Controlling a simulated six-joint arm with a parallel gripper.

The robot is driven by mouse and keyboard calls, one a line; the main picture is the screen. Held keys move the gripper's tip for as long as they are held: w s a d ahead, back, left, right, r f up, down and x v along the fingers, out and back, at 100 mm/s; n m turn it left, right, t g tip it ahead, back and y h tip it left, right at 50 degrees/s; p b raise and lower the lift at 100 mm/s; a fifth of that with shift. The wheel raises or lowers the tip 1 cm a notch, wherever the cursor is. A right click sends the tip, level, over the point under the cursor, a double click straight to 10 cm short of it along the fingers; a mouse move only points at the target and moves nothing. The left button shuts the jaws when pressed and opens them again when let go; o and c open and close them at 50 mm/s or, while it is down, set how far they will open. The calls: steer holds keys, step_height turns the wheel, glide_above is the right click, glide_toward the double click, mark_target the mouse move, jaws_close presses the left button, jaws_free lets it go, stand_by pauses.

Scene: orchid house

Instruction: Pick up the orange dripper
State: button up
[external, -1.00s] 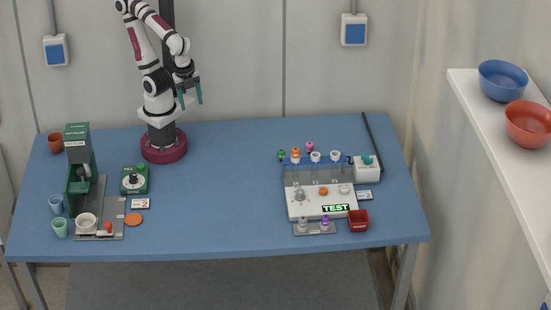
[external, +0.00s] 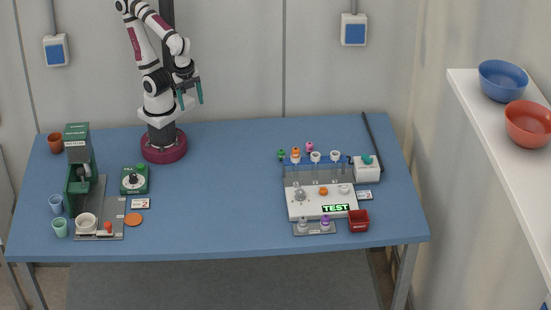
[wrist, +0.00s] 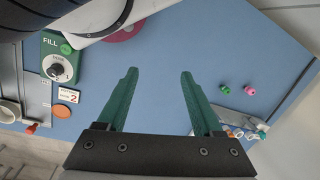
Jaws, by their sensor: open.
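A pink one (external: 309,146) is just behind the row. In the wrist view the orange dripper (wrist: 229,134) is small and partly hidden near my right finger. My gripper (external: 190,99) is open and empty, high above the back left of the table, well away from the drippers. Its two green fingers (wrist: 159,73) show apart in the wrist view.
The white test station (external: 305,208) has a red bin (external: 358,221) at its right front. A green machine (external: 78,170), cups and a fill box (external: 134,180) stand at the left. The middle of the blue table (external: 220,190) is clear.

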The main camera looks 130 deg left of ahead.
steer(key=w+a+n+h, duration=0.3)
steer(key=w+n+h, duration=0.6)
steer(key=w+n, duration=0.75)
steer(key=n+t+h, duration=0.4)
steer(key=n+t, duration=0.4)
steer(key=n, duration=0.6)
glide_toward(296, 155)
steer(key=x, duration=1.1)
steer(key=shift+w+d+f, duration=0.1)
steer(key=shift+d, duration=0.1)
steer(key=shift+c, duration=0.3)
jaws_close()
